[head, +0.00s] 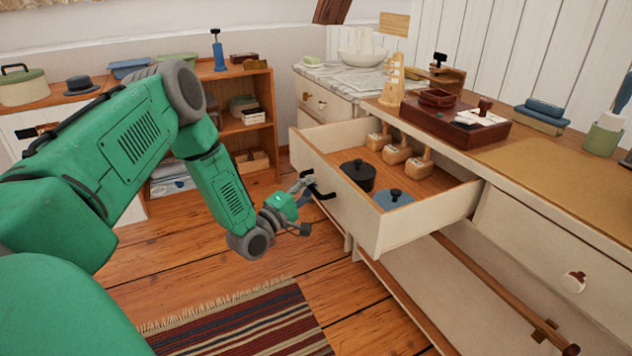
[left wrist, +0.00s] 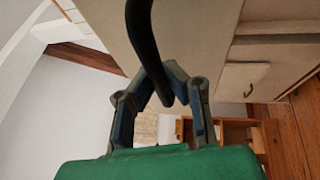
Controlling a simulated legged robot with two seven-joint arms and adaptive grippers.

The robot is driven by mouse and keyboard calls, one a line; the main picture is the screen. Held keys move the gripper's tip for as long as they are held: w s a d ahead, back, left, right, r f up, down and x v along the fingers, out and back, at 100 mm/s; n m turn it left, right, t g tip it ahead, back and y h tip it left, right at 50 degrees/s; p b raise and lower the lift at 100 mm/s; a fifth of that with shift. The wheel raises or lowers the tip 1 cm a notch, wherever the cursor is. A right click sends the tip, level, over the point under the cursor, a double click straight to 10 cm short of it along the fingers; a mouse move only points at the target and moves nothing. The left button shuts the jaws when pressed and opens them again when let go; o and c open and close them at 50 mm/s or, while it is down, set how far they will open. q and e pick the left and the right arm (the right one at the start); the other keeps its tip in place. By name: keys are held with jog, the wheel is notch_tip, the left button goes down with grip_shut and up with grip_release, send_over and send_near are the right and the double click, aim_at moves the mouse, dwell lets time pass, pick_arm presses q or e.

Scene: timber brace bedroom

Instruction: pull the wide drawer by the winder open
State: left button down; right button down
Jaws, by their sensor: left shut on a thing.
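The wide cream drawer (head: 352,215) stands out from the long dresser, with its inside showing. It has a dark curved handle (head: 322,192) on its front. My left gripper (head: 304,188) is shut on this handle, at the left part of the drawer front. In the left wrist view the dark handle (left wrist: 146,45) runs down between the fingers (left wrist: 166,90). A pale wooden upright piece (head: 392,82) stands on the dresser top behind the drawer; I cannot tell whether it is the winder. My right gripper is not in view.
The drawer holds a black lidded pot (head: 358,175), a blue lidded pot (head: 394,199) and several wooden-handled pieces (head: 396,153). A closed drawer with a round knob (head: 573,282) is at right. A striped rug (head: 245,325) lies on the floor. A low shelf (head: 262,110) stands behind my arm.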

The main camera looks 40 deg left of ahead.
pick_arm(q)
jog(key=shift+s+d+f, duration=0.2)
jog(key=shift+d+f, duration=0.05)
jog(key=shift+f, duration=0.1)
jog(key=c, duration=1.6)
grip_release()
jog(key=shift+o, duration=0.2)
jog(key=shift+w+r, duration=0.1)
jog(key=shift+w, duration=0.05)
jog(key=shift+r, duration=0.1)
jog(key=s+f, duration=0.2)
jog(key=s, duration=0.9)
jog(key=shift+s+f, duration=0.15)
jog(key=shift+s, duration=0.25)
jog(key=shift+d, duration=0.1)
